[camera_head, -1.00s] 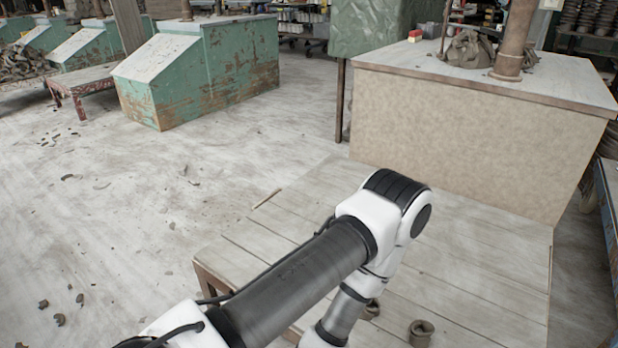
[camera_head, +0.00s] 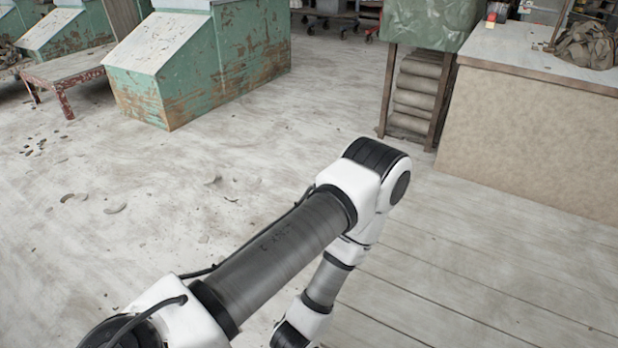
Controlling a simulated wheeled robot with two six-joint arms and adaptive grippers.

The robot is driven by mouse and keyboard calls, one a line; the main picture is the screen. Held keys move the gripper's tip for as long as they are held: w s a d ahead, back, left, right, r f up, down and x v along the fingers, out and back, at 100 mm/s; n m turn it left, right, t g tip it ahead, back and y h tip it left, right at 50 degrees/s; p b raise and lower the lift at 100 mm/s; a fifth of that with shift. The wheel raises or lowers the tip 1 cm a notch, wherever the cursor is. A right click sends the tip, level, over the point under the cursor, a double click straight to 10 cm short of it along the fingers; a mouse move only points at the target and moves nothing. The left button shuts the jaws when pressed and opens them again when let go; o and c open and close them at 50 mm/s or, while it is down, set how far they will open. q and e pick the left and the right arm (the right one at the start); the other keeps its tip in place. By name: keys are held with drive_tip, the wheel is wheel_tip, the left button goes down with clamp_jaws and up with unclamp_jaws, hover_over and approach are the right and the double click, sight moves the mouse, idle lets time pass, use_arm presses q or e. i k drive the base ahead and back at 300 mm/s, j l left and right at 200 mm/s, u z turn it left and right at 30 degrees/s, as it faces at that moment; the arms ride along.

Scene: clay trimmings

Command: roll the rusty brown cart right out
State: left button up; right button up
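Nothing in view is plainly the rusty brown cart. A low plank-topped platform (camera_head: 450,285) fills the lower right; its nearer part is cut off by the frame's bottom, and I cannot tell if it has wheels. One of my arms reaches in from the lower left, its elbow over the platform's left edge and its forearm pointing down. No gripper shows in this view.
A tan counter (camera_head: 540,145) stands behind the platform at right. A shelf rack (camera_head: 415,100) with rolled pieces stands to its left. Green chipped bins (camera_head: 215,75) and a low red-legged table (camera_head: 75,78) stand at left. The middle floor is open, with scattered scraps.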

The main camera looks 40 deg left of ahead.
sight(457, 261)
drive_tip(key=k+j, duration=0.1)
drive_tip(key=j, duration=1.3)
drive_tip(key=k+j, duration=0.15)
drive_tip(key=j, duration=0.55)
